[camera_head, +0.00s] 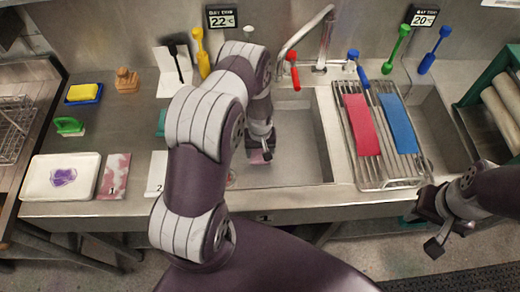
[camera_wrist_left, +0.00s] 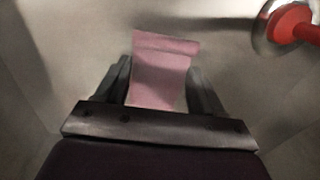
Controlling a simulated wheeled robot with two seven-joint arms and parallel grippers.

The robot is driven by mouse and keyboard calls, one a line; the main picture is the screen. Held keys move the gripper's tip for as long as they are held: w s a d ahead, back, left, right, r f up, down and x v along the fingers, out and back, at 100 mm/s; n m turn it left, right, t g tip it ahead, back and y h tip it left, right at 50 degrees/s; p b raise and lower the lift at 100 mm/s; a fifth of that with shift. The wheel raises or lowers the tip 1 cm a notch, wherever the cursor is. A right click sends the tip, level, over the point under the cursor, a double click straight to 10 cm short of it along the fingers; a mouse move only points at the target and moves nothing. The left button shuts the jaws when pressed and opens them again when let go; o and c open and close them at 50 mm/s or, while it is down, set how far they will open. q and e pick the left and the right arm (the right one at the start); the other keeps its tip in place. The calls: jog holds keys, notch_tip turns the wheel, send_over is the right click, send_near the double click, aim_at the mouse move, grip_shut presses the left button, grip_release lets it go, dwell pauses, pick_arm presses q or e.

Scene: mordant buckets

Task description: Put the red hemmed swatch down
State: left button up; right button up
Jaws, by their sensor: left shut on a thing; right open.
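My left gripper (camera_head: 262,152) is low over the sink basin, partly hidden by its own arm. It is shut on a dusty pink-red swatch (camera_wrist_left: 162,72), which has a hem-like band along its far edge in the left wrist view. In the head view only a small pink bit of it shows. A brighter red strip (camera_head: 361,124) and a blue strip (camera_head: 397,123) lie on the wire rack (camera_head: 373,178) to the right of the basin. My right gripper (camera_head: 427,225) is open and empty in front of the counter's right part.
The sink basin (camera_head: 300,160) has free room right of my left gripper. A red knob (camera_wrist_left: 290,22) on a round metal disc is near the held swatch. A white tray (camera_head: 35,180) with a purple patch and a pink-white mottled piece (camera_head: 114,176) lie on the left counter.

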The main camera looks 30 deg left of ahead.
pick_arm(q)
jog(key=o, duration=0.7)
jog(key=shift+f, duration=0.1)
jog(key=o, duration=0.3)
jog(key=shift+r+p, duration=0.3)
jog(key=shift+r, duration=0.05)
notch_tip(320, 180, up, 11)
jog(key=b, duration=0.2)
notch_tip(320, 180, up, 11)
jog(key=m, duration=0.4)
send_over(260, 155)
jog(key=s+d, duration=0.5)
jog(key=s, duration=0.1)
jog(key=s+d+r+m, duration=0.1)
jog(key=s, duration=0.1)
jog(key=s+d+r+t, duration=0.1)
jog(key=s, duration=0.1)
jog(key=s+d+r+m, duration=0.1)
jog(key=s+r, duration=0.1)
jog(key=s, duration=0.1)
jog(key=shift+m, duration=0.3)
